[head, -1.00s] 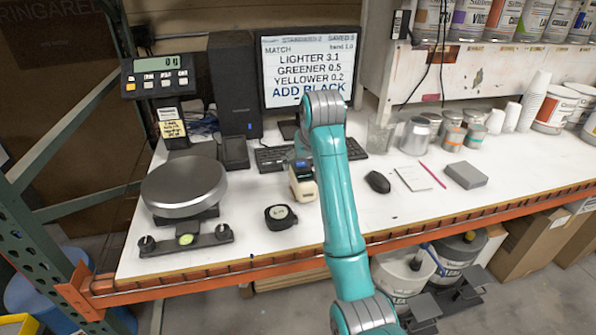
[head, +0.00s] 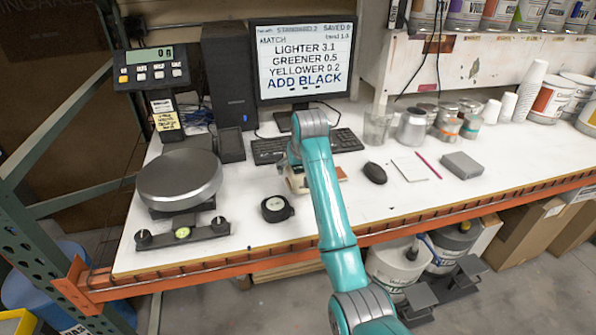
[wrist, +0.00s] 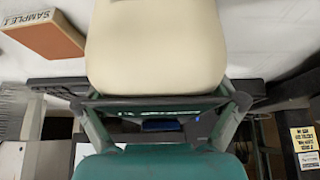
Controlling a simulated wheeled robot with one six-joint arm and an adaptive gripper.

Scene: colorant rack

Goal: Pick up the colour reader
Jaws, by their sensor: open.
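The colour reader (head: 297,184) is a cream device on the white bench, in front of the keyboard. In the head view my arm covers most of it. In the wrist view its rounded cream body (wrist: 155,45) fills the top middle, very close. My gripper (wrist: 163,103) is open, its dark fingers and linkage spread beside the near end of the cream body. It does not appear closed on it. In the head view the fingertips are hidden behind my teal arm, and I cannot tell whether they touch the reader.
An orange-brown sample block (wrist: 45,35) lies close beside the reader. The keyboard (head: 345,141) and monitor (head: 304,62) stand behind. The front bench strip is clear.

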